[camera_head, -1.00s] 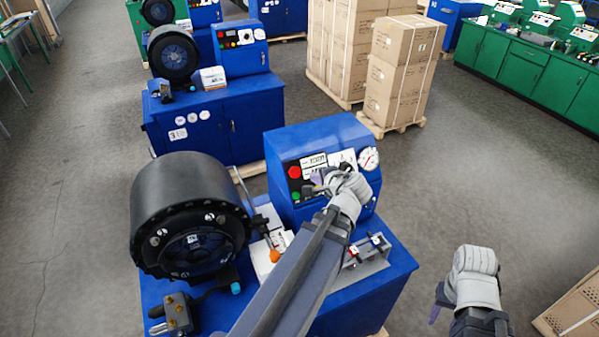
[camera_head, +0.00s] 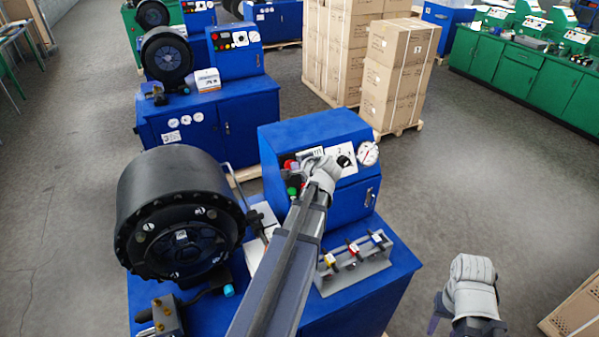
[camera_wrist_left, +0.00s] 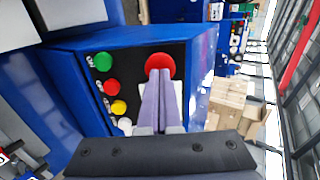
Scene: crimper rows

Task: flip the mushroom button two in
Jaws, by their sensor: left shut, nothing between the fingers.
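The big red mushroom button (camera_wrist_left: 160,64) is on the dark control panel, on a pale plate, in the left wrist view. In the head view it shows as a red patch (camera_head: 290,163), partly covered by my left gripper (camera_head: 300,166). My left gripper (camera_wrist_left: 160,76) is shut and empty. Its fingertips overlap the button's lower middle in the wrist view; whether they touch it or stop just short, I cannot tell. My right gripper (camera_head: 466,312) hangs low at the right, away from the panel; its finger gap is unclear.
Beside the mushroom button are a green button (camera_wrist_left: 103,61), a smaller red button (camera_wrist_left: 112,87) and a yellow button (camera_wrist_left: 118,107). A pressure gauge (camera_head: 368,153) is at the panel's right. A black crimper head (camera_head: 178,215) stands left of my left arm. Stacked cartons (camera_head: 395,75) stand behind.

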